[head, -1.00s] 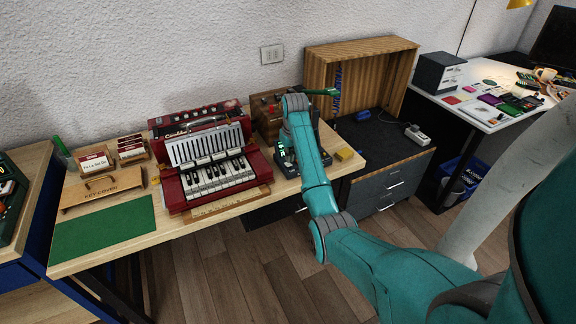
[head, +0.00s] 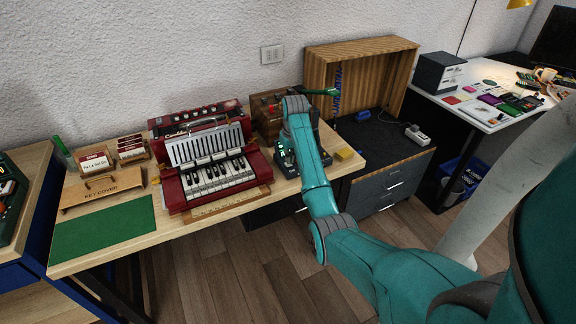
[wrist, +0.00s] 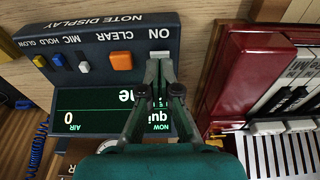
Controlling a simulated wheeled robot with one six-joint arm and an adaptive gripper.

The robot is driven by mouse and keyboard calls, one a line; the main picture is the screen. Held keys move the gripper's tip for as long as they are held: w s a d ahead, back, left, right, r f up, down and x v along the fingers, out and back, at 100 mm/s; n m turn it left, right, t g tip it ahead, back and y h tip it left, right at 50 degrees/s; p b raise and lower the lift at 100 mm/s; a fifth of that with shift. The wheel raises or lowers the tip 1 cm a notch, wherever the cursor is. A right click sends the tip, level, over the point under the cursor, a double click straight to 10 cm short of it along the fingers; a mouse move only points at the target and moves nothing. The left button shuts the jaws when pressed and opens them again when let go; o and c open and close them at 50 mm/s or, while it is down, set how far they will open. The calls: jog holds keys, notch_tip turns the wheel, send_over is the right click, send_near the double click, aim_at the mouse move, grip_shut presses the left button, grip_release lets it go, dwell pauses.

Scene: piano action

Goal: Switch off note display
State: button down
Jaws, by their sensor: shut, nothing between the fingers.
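The note display (wrist: 100,45) is a dark grey box in the wrist view, seen upside down. Its screen (wrist: 80,108) is lit, with green and white text, partly covered by my fingers. A white switch (wrist: 159,56) marked ON sits beside an orange CLEAR button (wrist: 121,61). My gripper (wrist: 160,78) is shut and empty, its fingertips at the ON switch; I cannot tell whether they touch it. In the head view the note display (head: 283,158) is mostly hidden behind my arm.
The red accordion-like keyboard (head: 212,165) stands close beside the note display. A wooden box (head: 264,118) is behind it and a yellow block (head: 343,154) lies to its right. Small MIC, HOLD and GLOW switches (wrist: 57,61) are on the same panel.

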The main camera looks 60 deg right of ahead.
aim_at(290, 165)
jog(key=shift+f, duration=0.75)
dwell(0.4)
jog(key=shift+r, duration=3.55)
jog(key=shift+s, duration=0.1)
